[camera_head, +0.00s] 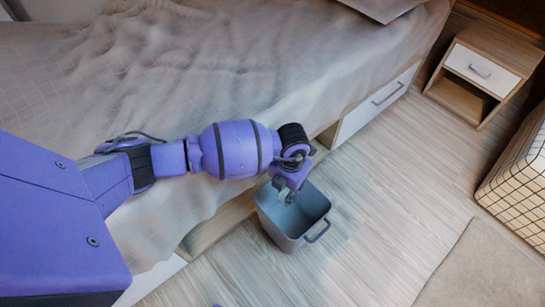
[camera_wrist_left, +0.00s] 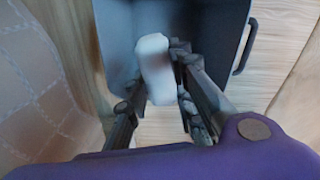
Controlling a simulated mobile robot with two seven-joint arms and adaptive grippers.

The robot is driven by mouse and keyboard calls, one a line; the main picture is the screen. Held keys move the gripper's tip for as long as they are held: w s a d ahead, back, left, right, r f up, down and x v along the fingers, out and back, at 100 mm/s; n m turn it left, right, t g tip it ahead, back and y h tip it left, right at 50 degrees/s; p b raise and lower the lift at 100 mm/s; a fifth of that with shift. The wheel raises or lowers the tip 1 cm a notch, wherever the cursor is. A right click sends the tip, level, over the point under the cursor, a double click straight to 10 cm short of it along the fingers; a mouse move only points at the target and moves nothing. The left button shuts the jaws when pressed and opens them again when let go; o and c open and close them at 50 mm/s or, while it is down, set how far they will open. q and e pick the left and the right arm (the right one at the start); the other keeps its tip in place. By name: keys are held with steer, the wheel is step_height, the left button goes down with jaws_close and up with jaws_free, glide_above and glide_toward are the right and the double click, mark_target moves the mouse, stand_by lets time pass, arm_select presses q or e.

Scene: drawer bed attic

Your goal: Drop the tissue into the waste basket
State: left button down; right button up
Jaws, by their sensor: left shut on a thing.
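My left gripper (camera_head: 286,196) is above the grey waste basket (camera_head: 306,232) on the floor beside the bed. In the left wrist view the left gripper (camera_wrist_left: 160,104) is shut on a white tissue (camera_wrist_left: 153,62), held between its fingers. The basket (camera_wrist_left: 115,32) lies behind the tissue there, with its dark handle (camera_wrist_left: 247,45) at the right. In the head view the tissue is small and mostly hidden by the gripper. My right gripper is not in view.
The bed (camera_head: 200,75) with a grey cover fills the left and back. A drawer (camera_head: 375,103) is in its base. A nightstand (camera_head: 484,70) stands at the back right, and a checked block-shaped thing (camera_head: 520,180) at the right edge. A rug (camera_head: 485,270) lies at the lower right.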

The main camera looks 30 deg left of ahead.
arm_select(q)
steer(key=shift+w, duration=0.1)
steer(key=c, duration=1.4)
jaws_free()
steer(key=shift+r, duration=0.1)
steer(key=shift+c, duration=0.2)
steer(key=shift+r, duration=0.15)
step_height(320, 180, up, 12)
